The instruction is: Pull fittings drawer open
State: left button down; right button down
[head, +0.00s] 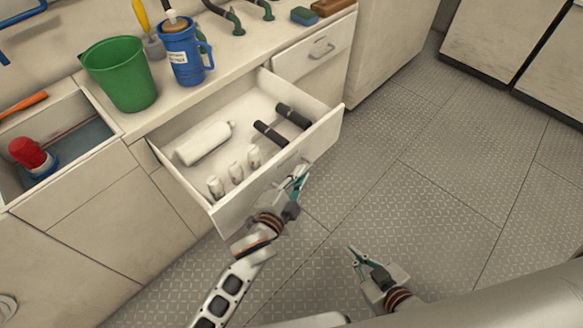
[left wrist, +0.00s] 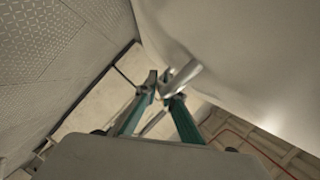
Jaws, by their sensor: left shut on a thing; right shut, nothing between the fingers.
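The fittings drawer (head: 325,132) is pulled out from the white counter, its inside in plain view. In it lie a white bottle (head: 204,143), several small white containers (head: 236,172) and two black cylinders (head: 270,132). My left gripper (head: 300,178) is at the drawer's front and shut on its handle. In the left wrist view the handle (left wrist: 182,80) is a pale metal bar between the teal fingers (left wrist: 165,90). In the head view the gripper mostly hides the handle. My right gripper (head: 355,254) is shut and empty, over the floor, apart from the drawer.
A green bucket (head: 120,75) and a blue jug (head: 181,55) stand on the counter behind the drawer. A shut drawer (head: 312,60) is to the right. An open bin (head: 80,150) with a red-topped item is at left. The patterned floor (head: 430,170) at right is clear.

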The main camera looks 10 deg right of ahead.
pick_arm(q)
jog(key=shift+s+d, duration=0.1)
jog(key=shift+s, duration=0.05)
pick_arm(e)
jog(key=shift+s+d, duration=0.1)
pick_arm(q)
jog(key=c, duration=2.2)
grip_release()
jog(key=shift+o, duration=0.2)
jog(key=shift+s, duration=0.1)
jog(key=v, duration=1.2)
pick_arm(e)
jog(key=shift+w+r, duration=0.1)
jog(key=shift+w, duration=0.15)
